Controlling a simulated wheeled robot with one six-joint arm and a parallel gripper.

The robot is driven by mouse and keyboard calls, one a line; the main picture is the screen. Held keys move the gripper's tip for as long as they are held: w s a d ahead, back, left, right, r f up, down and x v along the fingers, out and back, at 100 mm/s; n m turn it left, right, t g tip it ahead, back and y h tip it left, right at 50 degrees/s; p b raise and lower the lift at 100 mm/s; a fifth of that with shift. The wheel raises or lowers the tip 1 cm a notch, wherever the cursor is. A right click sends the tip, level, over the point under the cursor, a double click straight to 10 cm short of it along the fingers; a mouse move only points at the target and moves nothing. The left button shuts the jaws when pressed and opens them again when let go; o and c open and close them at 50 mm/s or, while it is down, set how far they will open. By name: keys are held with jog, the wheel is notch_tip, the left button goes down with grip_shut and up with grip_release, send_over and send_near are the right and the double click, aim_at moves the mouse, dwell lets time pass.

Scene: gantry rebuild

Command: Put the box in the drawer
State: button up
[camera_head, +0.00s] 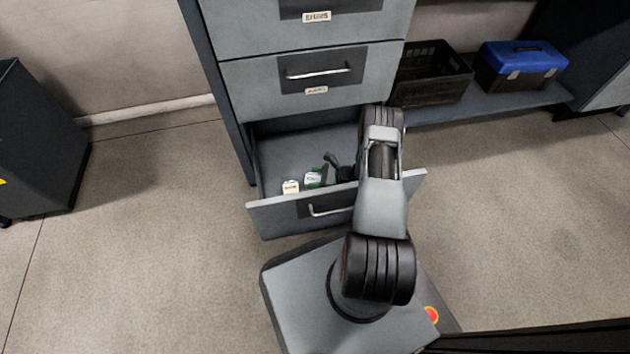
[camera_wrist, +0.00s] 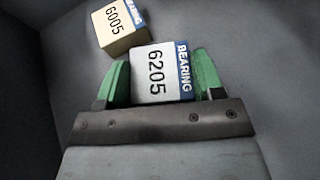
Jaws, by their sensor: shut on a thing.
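The bottom drawer (camera_head: 270,215) of the grey cabinet is pulled open. My gripper (camera_wrist: 162,80) is inside it, with green fingers on either side of a white and blue box (camera_wrist: 160,72) marked "BEARING 6205". The fingers are shut on this box. It also shows in the head view (camera_head: 312,179), beside the green fingers. A second box (camera_wrist: 120,27), tan and white and marked "6005", lies just beyond it to the upper left, and shows in the head view (camera_head: 290,187) near the drawer's front left. I cannot tell whether the held box touches the drawer floor.
Closed drawers (camera_head: 318,75) with handles are above the open one. A black crate (camera_head: 432,90) and a blue toolbox (camera_head: 520,65) stand on a low shelf at the right. A dark cabinet (camera_head: 38,140) is at the left. The floor (camera_head: 150,230) between is clear.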

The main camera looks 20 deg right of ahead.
jog(key=shift+f, duration=0.25)
jog(key=o, duration=1)
